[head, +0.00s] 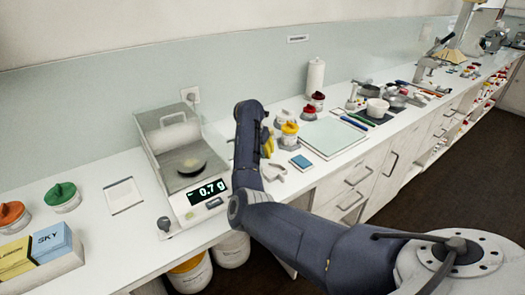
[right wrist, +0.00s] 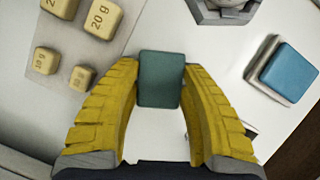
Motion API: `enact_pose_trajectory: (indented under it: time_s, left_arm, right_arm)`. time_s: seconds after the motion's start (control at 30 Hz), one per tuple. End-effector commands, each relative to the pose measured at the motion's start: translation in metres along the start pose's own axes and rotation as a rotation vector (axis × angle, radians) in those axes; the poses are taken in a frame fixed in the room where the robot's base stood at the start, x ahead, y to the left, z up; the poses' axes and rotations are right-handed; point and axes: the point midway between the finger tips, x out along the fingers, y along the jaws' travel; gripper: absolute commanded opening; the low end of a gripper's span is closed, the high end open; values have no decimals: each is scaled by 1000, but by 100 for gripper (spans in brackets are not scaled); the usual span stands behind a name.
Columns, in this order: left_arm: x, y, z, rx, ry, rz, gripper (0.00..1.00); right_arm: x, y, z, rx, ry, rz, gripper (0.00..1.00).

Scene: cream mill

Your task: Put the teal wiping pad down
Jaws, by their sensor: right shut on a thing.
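The teal wiping pad (right wrist: 162,80) is between the two yellow fingers of my right gripper (right wrist: 160,90) in the right wrist view. The fingers are shut on its sides, and white surface shows below and around it. In the head view my right gripper (head: 267,147) is beside the scale, mostly hidden behind my dark arm, and I cannot make out the teal pad there. How high the pad is above the counter is unclear. My left gripper is not in view.
A blue pad on a pale base (right wrist: 288,72) lies to the right; it also shows in the head view (head: 302,162). Several brass-coloured weights (right wrist: 100,18) sit on a grey plate to the left. The scale (head: 202,195) reads 0.7 g. Yellow-lidded jars (head: 289,129) stand behind.

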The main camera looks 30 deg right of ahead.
Motion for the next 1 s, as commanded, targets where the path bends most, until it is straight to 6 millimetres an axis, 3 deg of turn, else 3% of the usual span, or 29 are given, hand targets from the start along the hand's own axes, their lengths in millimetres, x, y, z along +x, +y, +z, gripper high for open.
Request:
enact_pose_trajectory:
  time_s: [0.27, 0.3, 0.47, 0.83, 1.0]
  left_arm:
    - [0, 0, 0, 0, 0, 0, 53]
    - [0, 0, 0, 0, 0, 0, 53]
    - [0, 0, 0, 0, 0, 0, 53]
    - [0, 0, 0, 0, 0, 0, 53]
    - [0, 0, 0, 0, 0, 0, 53]
  right_arm:
    - [8, 0, -4, -3, 2, -1, 15]
    - [8, 0, -4, -2, 3, -1, 45]
    - [10, -1, -6, -3, 5, -3, 63]
    - [9, -1, -7, -3, 10, -5, 63]
    - [-8, 1, -4, -2, 8, 0, 63]
